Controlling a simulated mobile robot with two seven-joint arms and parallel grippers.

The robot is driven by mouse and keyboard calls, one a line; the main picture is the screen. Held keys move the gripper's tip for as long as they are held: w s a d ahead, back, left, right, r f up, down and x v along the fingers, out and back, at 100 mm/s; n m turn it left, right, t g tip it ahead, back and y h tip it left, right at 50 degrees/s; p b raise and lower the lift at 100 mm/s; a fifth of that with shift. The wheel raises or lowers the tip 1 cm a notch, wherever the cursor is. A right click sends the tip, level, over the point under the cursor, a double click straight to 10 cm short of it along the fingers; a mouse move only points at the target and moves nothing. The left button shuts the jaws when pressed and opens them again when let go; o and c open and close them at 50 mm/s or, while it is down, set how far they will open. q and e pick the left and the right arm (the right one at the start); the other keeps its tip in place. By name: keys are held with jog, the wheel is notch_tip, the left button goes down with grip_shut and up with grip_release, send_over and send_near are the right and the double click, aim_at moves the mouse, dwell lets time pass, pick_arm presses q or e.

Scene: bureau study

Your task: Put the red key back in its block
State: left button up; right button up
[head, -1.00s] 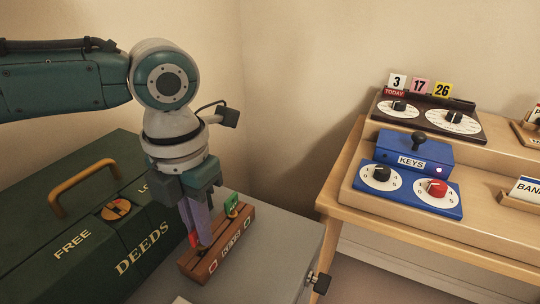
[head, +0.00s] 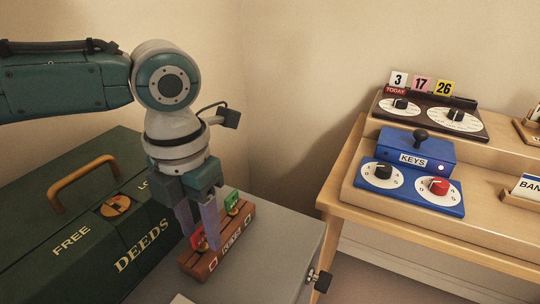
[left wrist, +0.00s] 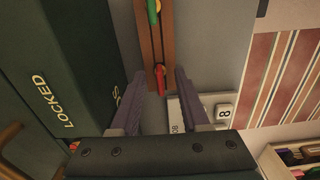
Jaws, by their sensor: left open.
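The brown wooden block (head: 238,236) lies on the grey cabinet top beside the green deeds box. A red key (head: 198,241) stands upright at the block's near end, its foot in or on the block; I cannot see how deep it sits. In the left wrist view the red key (left wrist: 160,78) shows at the end of the block (left wrist: 146,45). My left gripper (head: 203,240) is open, with one finger on each side of the red key; the fingers also show in the left wrist view (left wrist: 160,74). A green key (head: 231,204) stands at the block's far end.
The green deeds box (head: 85,225) with its handle stands close on the left. A wooden desk (head: 335,205) stands on the right across a gap, holding a blue keys box (head: 415,155) with dials. A knob (head: 320,281) sticks out of the cabinet's side.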

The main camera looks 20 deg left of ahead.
pick_arm(q)
notch_tip(320, 180, up, 10)
jog(key=p, duration=0.2)
dwell(0.4)
jog(key=s+d+r+n+t+h+p, duration=0.1)
jog(key=s+d+r+n+h+p, duration=0.1)
jog(key=s+d+r+n+p, duration=0.5)
jog(key=s+d+n+t+h+p, duration=0.15)
jog(key=d+n+p, duration=0.35)
jog(key=n, duration=0.6)
jog(key=s+a+r+n+t+y+p, duration=0.15)
jog(key=s+a+r+n+p, duration=0.3)
jog(key=n, duration=0.45)
jog(key=s+a+r+n+y+p, duration=0.25)
jog(key=s+a+n, duration=0.2)
jog(key=n, duration=0.35)
notch_tip(320, 180, up, 36)
jog(key=w+p, duration=0.1)
jog(key=p, duration=3.5)
jog(key=shift+r+h+p, duration=0.25)
jog(key=shift+h+p, duration=0.05)
jog(key=shift+h, duration=0.05)
